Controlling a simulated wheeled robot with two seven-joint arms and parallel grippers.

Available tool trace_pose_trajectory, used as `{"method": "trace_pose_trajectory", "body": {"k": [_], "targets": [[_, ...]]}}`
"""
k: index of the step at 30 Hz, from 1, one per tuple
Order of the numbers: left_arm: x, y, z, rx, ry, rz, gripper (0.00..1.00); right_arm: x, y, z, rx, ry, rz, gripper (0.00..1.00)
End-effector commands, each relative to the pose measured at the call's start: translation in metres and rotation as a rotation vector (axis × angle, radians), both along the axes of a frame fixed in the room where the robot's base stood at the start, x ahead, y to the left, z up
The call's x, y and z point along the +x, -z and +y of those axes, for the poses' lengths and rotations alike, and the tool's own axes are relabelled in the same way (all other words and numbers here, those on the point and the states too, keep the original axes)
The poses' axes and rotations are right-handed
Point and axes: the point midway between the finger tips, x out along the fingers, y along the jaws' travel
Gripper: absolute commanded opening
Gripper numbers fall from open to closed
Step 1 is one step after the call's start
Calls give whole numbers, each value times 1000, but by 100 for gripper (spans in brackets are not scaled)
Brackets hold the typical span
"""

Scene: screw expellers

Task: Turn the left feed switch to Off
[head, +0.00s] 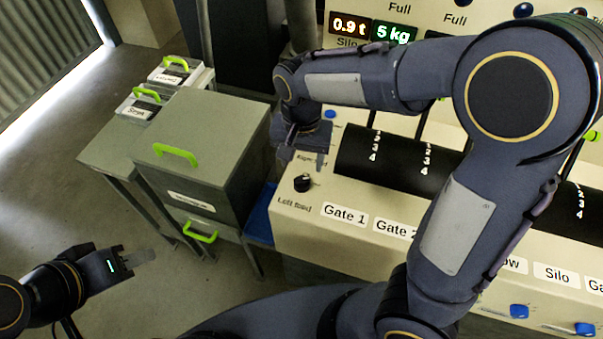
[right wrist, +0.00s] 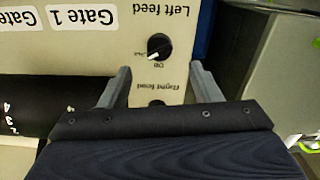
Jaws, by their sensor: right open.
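The left feed switch (head: 302,183) is a round black knob on the cream panel, above the "Left feed" label. In the right wrist view, the left feed switch (right wrist: 158,46) appears upside down; its white mark points down-left, near small lettering too blurred to read surely. My right gripper (head: 304,164) is open just behind the switch, over the "Right feed" label. In its wrist view, the right gripper's fingertips (right wrist: 160,72) are apart on either side, short of the knob, with nothing between them gripped. My left gripper (head: 142,257) hangs over the floor at lower left; its opening is unclear.
The right feed switch (right wrist: 157,103) is partly hidden behind my gripper. The "Gate 1" label (head: 344,215) and black gate scales (head: 395,158) lie to the right in the head view. A grey cabinet (head: 205,130) with green handles stands left of the panel.

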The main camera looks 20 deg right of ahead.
Motion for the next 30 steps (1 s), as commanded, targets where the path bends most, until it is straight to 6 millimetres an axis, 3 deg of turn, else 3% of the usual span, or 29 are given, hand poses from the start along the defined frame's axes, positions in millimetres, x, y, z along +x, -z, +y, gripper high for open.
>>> {"method": "trace_pose_trajectory", "body": {"k": [12, 18, 25, 30], "targets": [[0, 1, 0, 0, 0, 0, 36, -1, 62, 0, -4, 1, 4, 57], [0, 1, 0, 0, 0, 0, 36, -1, 74, 0, -1, 0, 2, 57], [0, 1, 0, 0, 0, 0, 36, 0, 75, 0, 0, 0, 1, 57], [0, 1, 0, 0, 0, 0, 36, 0, 75, 0, -1, 0, 0, 36]]}}
